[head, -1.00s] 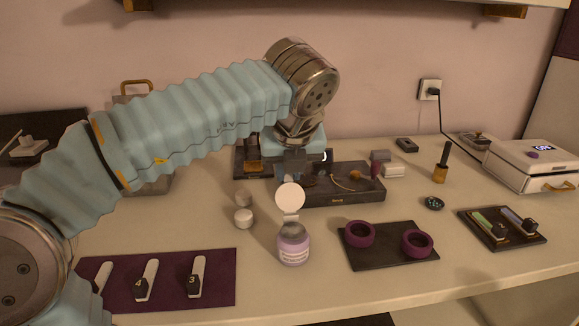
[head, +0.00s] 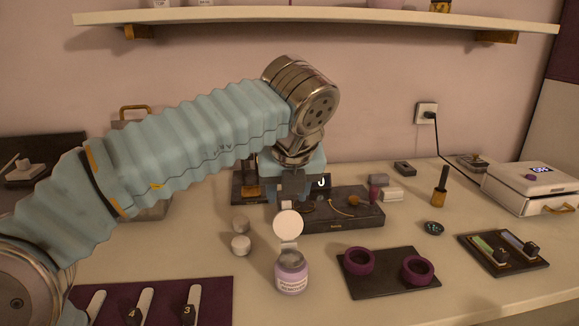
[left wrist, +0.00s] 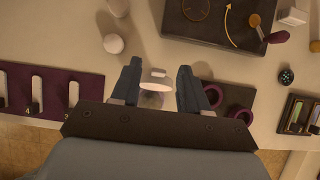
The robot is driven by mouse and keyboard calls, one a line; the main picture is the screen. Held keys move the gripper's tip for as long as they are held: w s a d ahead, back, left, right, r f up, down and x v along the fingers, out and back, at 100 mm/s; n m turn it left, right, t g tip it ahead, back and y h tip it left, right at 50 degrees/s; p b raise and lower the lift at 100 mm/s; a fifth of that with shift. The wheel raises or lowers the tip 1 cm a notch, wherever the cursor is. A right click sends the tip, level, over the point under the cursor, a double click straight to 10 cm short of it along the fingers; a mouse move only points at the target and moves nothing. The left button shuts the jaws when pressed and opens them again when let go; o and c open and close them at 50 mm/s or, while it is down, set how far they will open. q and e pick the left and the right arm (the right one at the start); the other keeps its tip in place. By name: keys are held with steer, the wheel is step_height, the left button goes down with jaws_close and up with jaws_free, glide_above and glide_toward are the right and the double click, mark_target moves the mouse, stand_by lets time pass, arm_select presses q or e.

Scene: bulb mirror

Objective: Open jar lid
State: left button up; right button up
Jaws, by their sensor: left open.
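The jar (head: 291,275) is small and lilac with a white label, and it stands upright on the table. Its round white lid (head: 288,223) stands up on a hinge at the back of the rim, so the mouth is uncovered. My left gripper (head: 288,188) is behind and above the lid in the head view. In the left wrist view the gripper (left wrist: 158,88) is open, with the lid (left wrist: 156,87) showing between its two fingers and the jar (left wrist: 151,100) partly hidden below it. I cannot tell whether a finger touches the lid. My right gripper is not in view.
Two small pale knobs (head: 240,245) stand left of the jar. A dark tray with purple rings (head: 360,261) lies to its right. A dark board (head: 350,213) lies behind it. A purple mat (head: 215,290) with numbered holders is at front left.

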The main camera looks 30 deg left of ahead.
arm_select(q)
steer(key=v, duration=1.1)
steer(key=shift+r, duration=0.3)
steer(key=shift+s+d, duration=0.15)
